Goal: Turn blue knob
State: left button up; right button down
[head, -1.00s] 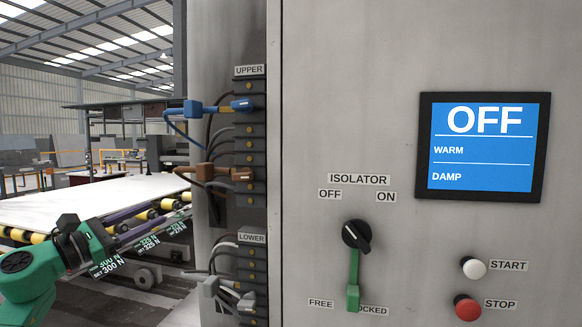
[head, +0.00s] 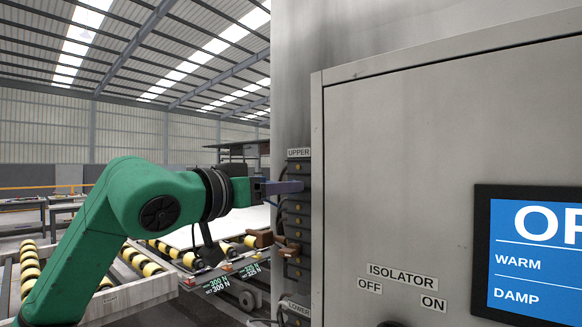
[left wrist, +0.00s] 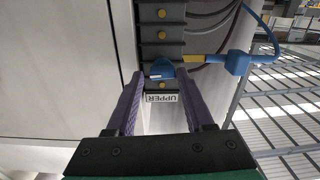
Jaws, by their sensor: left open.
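The blue knob (left wrist: 162,70) sits on the dark terminal strip beside the UPPER label and looks like a rounded blue piece with a pale mark. A blue arm runs sideways from it to a blue block (left wrist: 237,62) with a cable. My left gripper (left wrist: 158,76) is open, its purple fingers on either side of the knob in the left wrist view. Whether they touch it I cannot tell. In the head view my left gripper (head: 301,187) reaches the strip just below the UPPER label and hides the knob. My right gripper is not in view.
A brown plug (head: 262,240) sticks out of the strip below my gripper. The grey cabinet (head: 400,170) with its screen (head: 530,255) and ISOLATOR labels stands close on the right. A roller conveyor (head: 165,250) lies behind and below my arm.

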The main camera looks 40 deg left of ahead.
pick_arm(q)
jog(key=shift+w+r+p, duration=0.25)
jog(key=shift+w+p, duration=0.3)
jog(key=shift+w, duration=0.5)
jog(key=shift+a+f, duration=0.2)
jog(key=shift+a, duration=0.05)
jog(key=shift+w+f, duration=0.1)
jog(key=shift+w, duration=0.3)
jog(key=c, duration=0.4)
grip_shut()
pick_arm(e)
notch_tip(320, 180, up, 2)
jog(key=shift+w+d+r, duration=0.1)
